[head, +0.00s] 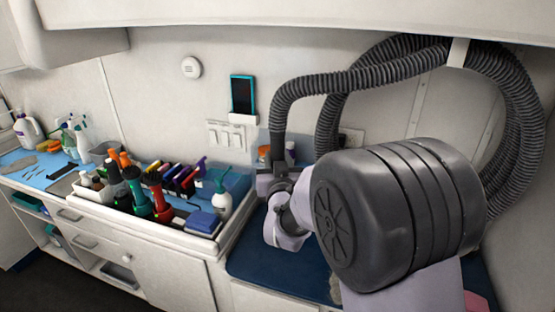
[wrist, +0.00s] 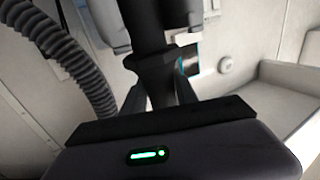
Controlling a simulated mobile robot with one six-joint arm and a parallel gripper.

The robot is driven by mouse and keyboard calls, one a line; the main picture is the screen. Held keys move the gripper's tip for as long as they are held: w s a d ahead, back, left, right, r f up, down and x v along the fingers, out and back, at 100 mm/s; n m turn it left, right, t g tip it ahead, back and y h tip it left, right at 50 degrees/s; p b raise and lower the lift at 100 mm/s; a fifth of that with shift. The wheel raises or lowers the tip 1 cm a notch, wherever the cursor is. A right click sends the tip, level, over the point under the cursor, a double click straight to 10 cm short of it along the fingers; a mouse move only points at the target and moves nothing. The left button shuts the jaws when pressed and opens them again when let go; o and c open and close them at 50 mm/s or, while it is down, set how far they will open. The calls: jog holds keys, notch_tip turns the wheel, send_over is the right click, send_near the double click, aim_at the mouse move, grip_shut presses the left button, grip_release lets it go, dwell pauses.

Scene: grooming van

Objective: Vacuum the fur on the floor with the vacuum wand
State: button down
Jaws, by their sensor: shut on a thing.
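My gripper (wrist: 158,88) is shut on the vacuum wand (wrist: 152,68), a black tube with a wider collar, which passes between the fingers in the wrist view. A grey ribbed hose (wrist: 62,45) hangs left of it there. In the head view the hose (head: 385,75) loops from a wall holder and drops toward my wrist. My own arm hides most of the gripper and wand there.
A tray (head: 212,248) of grooming tools and bottles stands on the white cabinet (head: 165,280), left of my arm. Spray bottles (head: 80,133) stand at the counter's far left. A dark blue surface (head: 285,272) lies beneath my arm. A phone-like screen (head: 242,95) is on the wall.

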jog(key=shift+f+b, duration=0.6)
jog(key=shift+b, duration=0.45)
jog(key=shift+c, duration=1.1)
grip_release()
jog(key=shift+s+f+b, duration=0.1)
jog(key=shift+s+b, duration=0.9)
jog(key=shift+s, duration=0.4)
jog(key=s+b, duration=0.3)
jog(key=s, duration=0.4)
jog(key=shift+s, duration=0.1)
